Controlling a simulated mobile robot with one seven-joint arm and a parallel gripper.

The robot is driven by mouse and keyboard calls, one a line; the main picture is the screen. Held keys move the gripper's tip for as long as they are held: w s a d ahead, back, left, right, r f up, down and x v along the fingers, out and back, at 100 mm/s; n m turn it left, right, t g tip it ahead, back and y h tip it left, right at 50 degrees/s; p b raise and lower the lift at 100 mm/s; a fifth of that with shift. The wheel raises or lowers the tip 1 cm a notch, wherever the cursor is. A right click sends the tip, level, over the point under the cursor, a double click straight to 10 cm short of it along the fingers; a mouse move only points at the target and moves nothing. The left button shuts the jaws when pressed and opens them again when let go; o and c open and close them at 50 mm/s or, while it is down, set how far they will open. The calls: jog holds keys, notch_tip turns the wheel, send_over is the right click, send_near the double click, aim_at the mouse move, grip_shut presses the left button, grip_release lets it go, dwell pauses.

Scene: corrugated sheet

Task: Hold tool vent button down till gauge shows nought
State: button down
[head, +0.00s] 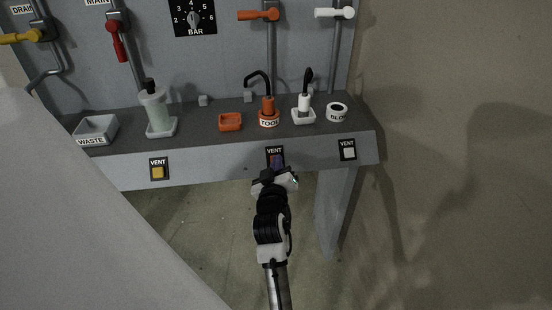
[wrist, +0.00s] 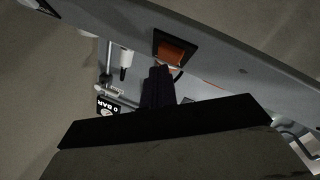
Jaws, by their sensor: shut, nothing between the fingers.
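The tool vent button (wrist: 175,50) is an orange square in a black frame on the bench's front face, in the wrist view. In the head view its VENT plate (head: 275,150) shows, with the button mostly hidden behind my gripper (head: 277,163). My gripper is shut and empty, its dark fingertips (wrist: 160,70) at the button's lower edge; I cannot tell whether they touch or press it. A black dial (head: 194,17) marked BAR is on the back panel, cut by the top edge.
A yellow vent button (head: 158,172) is to the left and a white one (head: 348,153) to the right. The orange TOOL holder (head: 269,120), white holder (head: 303,116), bottle (head: 155,110) and WASTE tray (head: 97,128) stand on the bench. Floor below the bench is clear.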

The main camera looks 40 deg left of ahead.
jog(key=shift+s+d+r, duration=0.1)
jog(key=shift+d+r, duration=0.1)
jog(key=s+d+r+p, duration=0.2)
jog(key=r+p, duration=0.1)
jog(key=shift+s+d+r+p, duration=0.15)
jog(key=shift+d+r+p, duration=0.15)
jog(key=shift+d, duration=0.05)
dwell(0.3)
dwell(0.4)
